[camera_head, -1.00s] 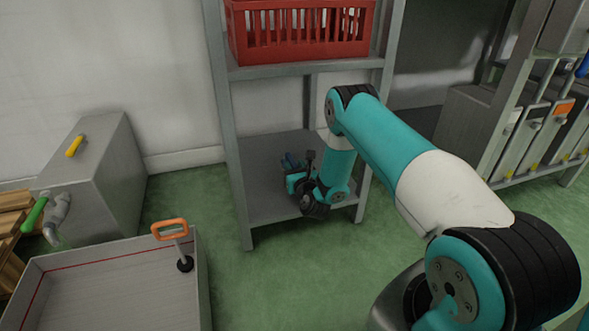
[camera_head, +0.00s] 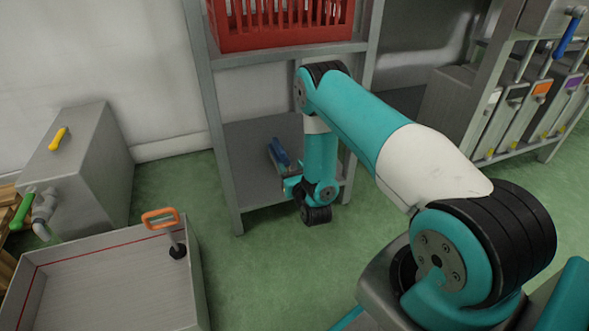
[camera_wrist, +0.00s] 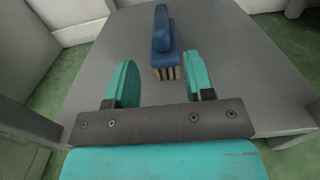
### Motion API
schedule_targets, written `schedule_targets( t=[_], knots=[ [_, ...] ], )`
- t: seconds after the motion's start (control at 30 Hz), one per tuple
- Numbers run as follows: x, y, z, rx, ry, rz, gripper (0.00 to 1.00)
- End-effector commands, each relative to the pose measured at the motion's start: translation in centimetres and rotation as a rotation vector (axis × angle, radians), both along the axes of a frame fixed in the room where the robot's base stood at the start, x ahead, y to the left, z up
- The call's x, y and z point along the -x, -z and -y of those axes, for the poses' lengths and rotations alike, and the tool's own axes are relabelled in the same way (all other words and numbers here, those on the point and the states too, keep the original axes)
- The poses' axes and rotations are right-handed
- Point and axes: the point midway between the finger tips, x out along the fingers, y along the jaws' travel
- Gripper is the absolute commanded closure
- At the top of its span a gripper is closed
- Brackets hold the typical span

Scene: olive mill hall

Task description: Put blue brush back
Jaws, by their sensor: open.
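The blue brush (camera_head: 280,154) lies on the lower grey shelf (camera_head: 253,186) of the metal rack, partly behind my arm in the head view. In the wrist view the blue brush (camera_wrist: 164,45) shows its blue handle and pale bristles. It lies beyond my fingertips, roughly in line with the gap between them. My gripper (camera_wrist: 163,82) is open, with two teal fingers spread apart and nothing between them. In the head view my gripper (camera_head: 291,187) is at the shelf's front edge, mostly hidden by the wrist.
A red crate (camera_head: 281,32) stands on the shelf above. Rack posts (camera_head: 206,120) flank the lower shelf. A grey open bin (camera_head: 100,255) with an orange-handled tool (camera_head: 161,219) stands at left. A grey box (camera_head: 82,150) stands behind it. Several canisters (camera_head: 540,115) stand at right.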

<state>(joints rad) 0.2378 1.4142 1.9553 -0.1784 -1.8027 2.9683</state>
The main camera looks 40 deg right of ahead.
Motion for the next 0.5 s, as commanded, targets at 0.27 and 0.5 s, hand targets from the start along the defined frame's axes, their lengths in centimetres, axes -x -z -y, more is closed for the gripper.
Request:
schedule_targets(
  t=[0.27,0.5],
  knots=[
    [2.7,-0.1,-0.8,0.000,0.001,0.000,0.51],
    [2.8,0.1,-0.8,0.000,0.001,0.000,0.51]
  ],
)
